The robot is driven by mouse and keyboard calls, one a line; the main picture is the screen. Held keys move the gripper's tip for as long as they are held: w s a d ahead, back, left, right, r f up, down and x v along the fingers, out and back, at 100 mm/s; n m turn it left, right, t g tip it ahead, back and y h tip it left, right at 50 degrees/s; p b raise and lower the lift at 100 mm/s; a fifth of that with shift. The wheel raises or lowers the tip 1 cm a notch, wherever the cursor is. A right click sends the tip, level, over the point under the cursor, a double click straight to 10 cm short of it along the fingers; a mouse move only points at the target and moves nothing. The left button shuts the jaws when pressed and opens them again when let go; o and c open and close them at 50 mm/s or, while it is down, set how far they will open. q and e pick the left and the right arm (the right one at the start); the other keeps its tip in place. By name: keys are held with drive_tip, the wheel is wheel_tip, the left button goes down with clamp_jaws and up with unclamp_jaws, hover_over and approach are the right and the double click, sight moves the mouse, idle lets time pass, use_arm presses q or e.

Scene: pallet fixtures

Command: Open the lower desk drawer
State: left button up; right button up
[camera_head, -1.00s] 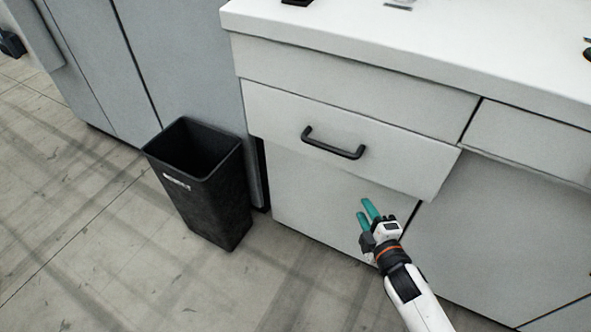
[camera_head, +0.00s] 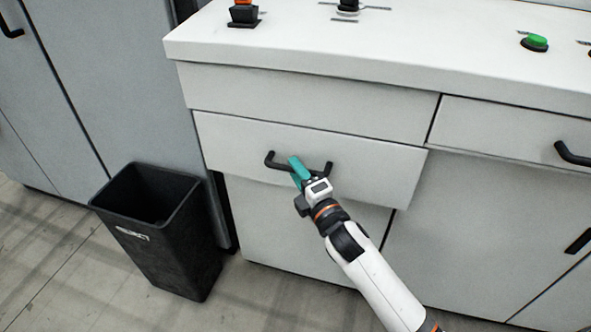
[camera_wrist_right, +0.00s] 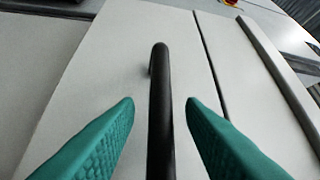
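The drawer front (camera_head: 225,145) is a pale panel below a plain upper panel, and it stands proud of the panel beneath it. Its black bar handle (camera_head: 270,160) shows in the head view, partly hidden by my right gripper (camera_head: 297,170). In the right wrist view the handle (camera_wrist_right: 160,110) runs between the two teal fingers of my right gripper (camera_wrist_right: 160,110). The fingers are open, one on each side of the bar, with a visible gap to it on both sides. My left gripper is not in view.
A black waste bin (camera_head: 165,240) stands on the floor left of the desk. The white desktop (camera_head: 400,55) carries a green button (camera_head: 534,42) and an orange-and-black switch (camera_head: 243,14). Another handle (camera_head: 572,154) is at the right. Floor in front is clear.

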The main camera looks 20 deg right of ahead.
drive_tip(key=shift+w+a+r, duration=0.1)
drive_tip(key=shift+w, duration=0.45)
clamp_jaws()
drive_tip(key=shift+a, duration=0.1)
